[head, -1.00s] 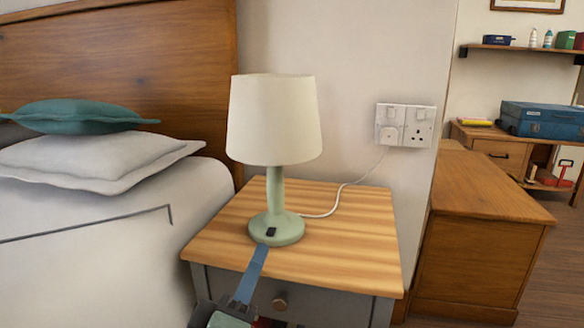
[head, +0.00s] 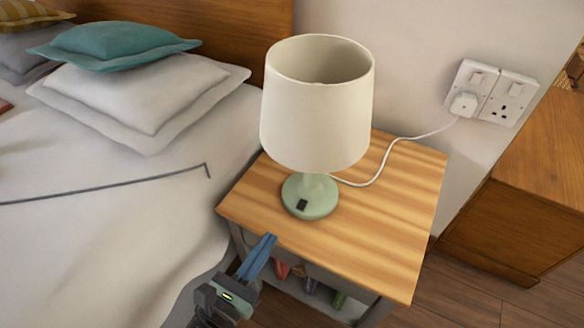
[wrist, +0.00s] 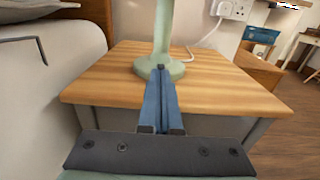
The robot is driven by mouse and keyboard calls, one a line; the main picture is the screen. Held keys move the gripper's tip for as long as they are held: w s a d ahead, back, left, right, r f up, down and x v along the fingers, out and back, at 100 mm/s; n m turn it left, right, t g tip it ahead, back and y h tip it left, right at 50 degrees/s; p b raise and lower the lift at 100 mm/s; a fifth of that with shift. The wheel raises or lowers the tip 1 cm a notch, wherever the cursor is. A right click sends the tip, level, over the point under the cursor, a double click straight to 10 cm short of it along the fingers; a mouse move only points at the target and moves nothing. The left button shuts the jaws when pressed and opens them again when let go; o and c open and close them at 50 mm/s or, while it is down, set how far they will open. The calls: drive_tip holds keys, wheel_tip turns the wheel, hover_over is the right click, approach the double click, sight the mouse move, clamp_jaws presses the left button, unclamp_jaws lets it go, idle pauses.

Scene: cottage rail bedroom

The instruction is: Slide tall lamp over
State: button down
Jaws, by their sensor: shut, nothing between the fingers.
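The tall lamp (head: 318,115) has a cream shade and a pale green stem and base (head: 312,200). It stands upright on the wooden top of the bedside table (head: 375,235), toward its left side. A dark switch (head: 302,205) sits on the front of the base. My gripper (head: 268,240), with blue fingers, is shut and empty at the table's front edge. In the head view a gap shows between the fingertips and the base. In the wrist view the fingertips (wrist: 158,74) overlap the lamp base (wrist: 180,70); contact cannot be told.
A white cord (head: 385,165) runs from the lamp to a wall socket (head: 490,93). The bed (head: 90,230) with pillows lies left of the table. A wooden cabinet (head: 525,200) stands at the right. The tabletop right of the lamp is clear.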

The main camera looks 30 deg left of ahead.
sight(306, 185)
drive_tip(key=w+b, duration=0.1)
drive_tip(key=w, duration=0.3)
drive_tip(key=w+b, duration=0.1)
drive_tip(key=w, duration=0.4)
drive_tip(key=w+b, duration=0.1)
drive_tip(key=w, duration=0.3)
drive_tip(key=shift+w+d, duration=0.2)
drive_tip(key=shift+d, duration=0.1)
drive_tip(key=shift+w, duration=0.1)
drive_tip(key=w+b, duration=0.1)
drive_tip(key=w, duration=0.4)
drive_tip(key=w+b, duration=0.1)
drive_tip(key=w, duration=0.5)
drive_tip(key=w+b, duration=0.1)
drive_tip(key=w, duration=0.5)
drive_tip(key=shift+d+b, duration=0.35)
drive_tip(key=shift+b, duration=0.05)
drive_tip(key=shift+s, duration=0.1)
drive_tip(key=shift+s, duration=0.1)
